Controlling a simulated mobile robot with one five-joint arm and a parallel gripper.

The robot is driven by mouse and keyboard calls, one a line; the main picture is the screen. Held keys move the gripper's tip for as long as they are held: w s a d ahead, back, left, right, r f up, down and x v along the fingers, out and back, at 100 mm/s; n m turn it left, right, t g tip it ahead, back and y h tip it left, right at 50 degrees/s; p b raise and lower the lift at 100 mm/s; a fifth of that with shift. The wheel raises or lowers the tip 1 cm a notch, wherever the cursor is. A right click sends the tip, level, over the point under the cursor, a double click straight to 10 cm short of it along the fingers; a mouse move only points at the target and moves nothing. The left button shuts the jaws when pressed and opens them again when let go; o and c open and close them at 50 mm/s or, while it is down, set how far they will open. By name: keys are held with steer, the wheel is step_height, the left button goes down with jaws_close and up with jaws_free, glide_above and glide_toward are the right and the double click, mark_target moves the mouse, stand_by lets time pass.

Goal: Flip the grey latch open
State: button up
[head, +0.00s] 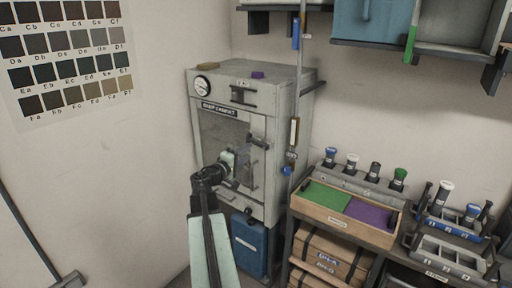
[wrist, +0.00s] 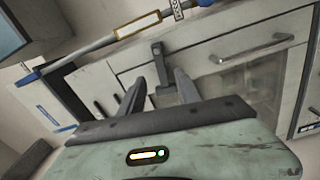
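The grey latch (head: 258,142) is on the right side of the front of a grey cabinet (head: 283,110), beside the door window. In the wrist view the latch (wrist: 158,54) is a small dark grey lever on a plate, just beyond my fingertips. My gripper (head: 243,160) is in front of the cabinet door, a little below and left of the latch. In the wrist view its two dark fingers (wrist: 160,76) stand apart, with the lower part of the latch lined up between them. I cannot tell whether either finger touches it.
A vertical pole (head: 297,90) stands along the cabinet's right edge. A wooden tray (head: 345,229) with green and purple compartments is to the right.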

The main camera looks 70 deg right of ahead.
mark_target(258, 145)
steer(key=x, duration=0.7)
steer(key=shift+d, duration=0.35)
jaws_close()
stand_by(1.0)
